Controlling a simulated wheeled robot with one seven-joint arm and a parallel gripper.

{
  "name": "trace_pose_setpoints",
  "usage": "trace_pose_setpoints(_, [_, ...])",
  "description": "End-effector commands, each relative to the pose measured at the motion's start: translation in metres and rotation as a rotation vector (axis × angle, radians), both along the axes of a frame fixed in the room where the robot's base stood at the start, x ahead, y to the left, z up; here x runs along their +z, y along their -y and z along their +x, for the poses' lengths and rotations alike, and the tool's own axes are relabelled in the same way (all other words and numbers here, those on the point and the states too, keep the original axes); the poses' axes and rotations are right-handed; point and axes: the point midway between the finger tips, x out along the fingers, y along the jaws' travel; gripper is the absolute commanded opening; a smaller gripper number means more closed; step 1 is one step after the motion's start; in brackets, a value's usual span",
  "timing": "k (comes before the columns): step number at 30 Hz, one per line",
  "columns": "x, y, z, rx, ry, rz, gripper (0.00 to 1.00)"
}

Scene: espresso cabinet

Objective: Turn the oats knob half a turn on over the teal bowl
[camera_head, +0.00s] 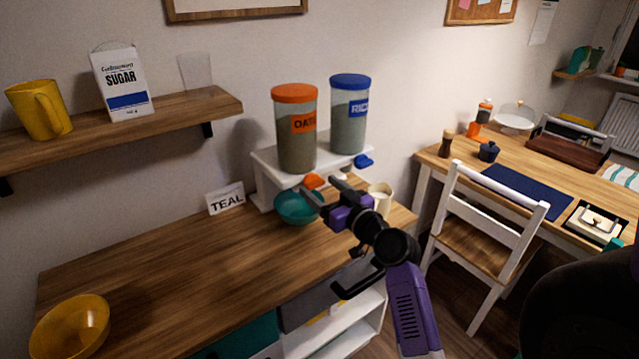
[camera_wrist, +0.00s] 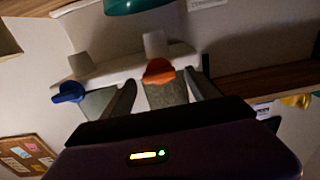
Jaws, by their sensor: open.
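The oats dispenser (camera_head: 297,140) has an orange lid and label and stands on a white shelf stand. Its orange oats knob (camera_head: 313,181) sticks out at the front below it. The teal bowl (camera_head: 291,207) sits on the counter under that knob, partly behind my gripper. My gripper (camera_head: 318,190) is open and empty, close in front of the knob. In the wrist view, the orange knob (camera_wrist: 158,70) shows between the two spread fingers, and the teal bowl (camera_wrist: 137,5) is at the top edge. I cannot tell whether a finger touches the knob.
The rice dispenser (camera_head: 348,122) with a blue knob (camera_head: 363,161) stands to the right on the same white stand (camera_head: 264,160). A cream mug (camera_head: 381,196) is right of my gripper. A yellow bowl (camera_head: 70,327) is at the front left. The counter's middle is clear.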

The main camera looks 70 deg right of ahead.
Motion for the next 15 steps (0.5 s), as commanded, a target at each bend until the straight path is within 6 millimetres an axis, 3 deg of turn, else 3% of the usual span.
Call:
trace_pose_setpoints(13, [-0.0003, 0.0069, 0.011, -0.001, -0.001, 0.0, 0.69])
trace_pose_setpoints(15, [-0.0003, 0.0068, 0.0109, -0.001, -0.001, 0.0, 0.55])
